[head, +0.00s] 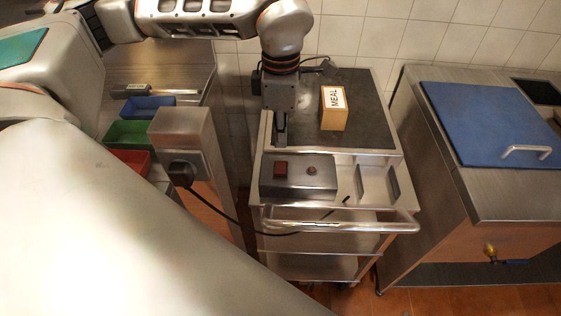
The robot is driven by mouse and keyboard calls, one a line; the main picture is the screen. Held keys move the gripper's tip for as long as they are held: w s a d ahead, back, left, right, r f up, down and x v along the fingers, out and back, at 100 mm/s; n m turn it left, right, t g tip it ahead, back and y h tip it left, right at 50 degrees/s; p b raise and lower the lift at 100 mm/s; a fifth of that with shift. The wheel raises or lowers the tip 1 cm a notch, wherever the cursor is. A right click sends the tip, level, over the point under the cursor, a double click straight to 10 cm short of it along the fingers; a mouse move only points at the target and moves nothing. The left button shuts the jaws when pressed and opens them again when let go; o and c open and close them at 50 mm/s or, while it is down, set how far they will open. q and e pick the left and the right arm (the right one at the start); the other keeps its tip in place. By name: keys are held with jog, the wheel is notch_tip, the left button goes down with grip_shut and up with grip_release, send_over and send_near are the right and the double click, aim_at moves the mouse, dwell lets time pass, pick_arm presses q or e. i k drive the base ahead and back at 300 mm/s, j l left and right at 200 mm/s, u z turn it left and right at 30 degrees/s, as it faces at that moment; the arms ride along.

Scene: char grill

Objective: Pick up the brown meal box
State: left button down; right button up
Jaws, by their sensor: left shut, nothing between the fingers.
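The brown meal box (334,118) stands upright on the dark top of the cart (366,97), with a white label reading MEAL on its upper part. My left gripper (279,140) points down over the left side of the cart top, to the left of the box and apart from it. Its fingers are shut and hold nothing. My right gripper does not show in the head view.
A metal control box (298,176) with a red switch sits at the cart's front, above a rail handle (340,227). A steel unit with a blue lid (490,122) stands at right. Blue, green and red bins (128,134) are at left. A black cable hangs before the cart.

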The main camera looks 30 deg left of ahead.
aim_at(333, 110)
jog(key=k+l, duration=0.8)
jog(key=k, duration=0.05)
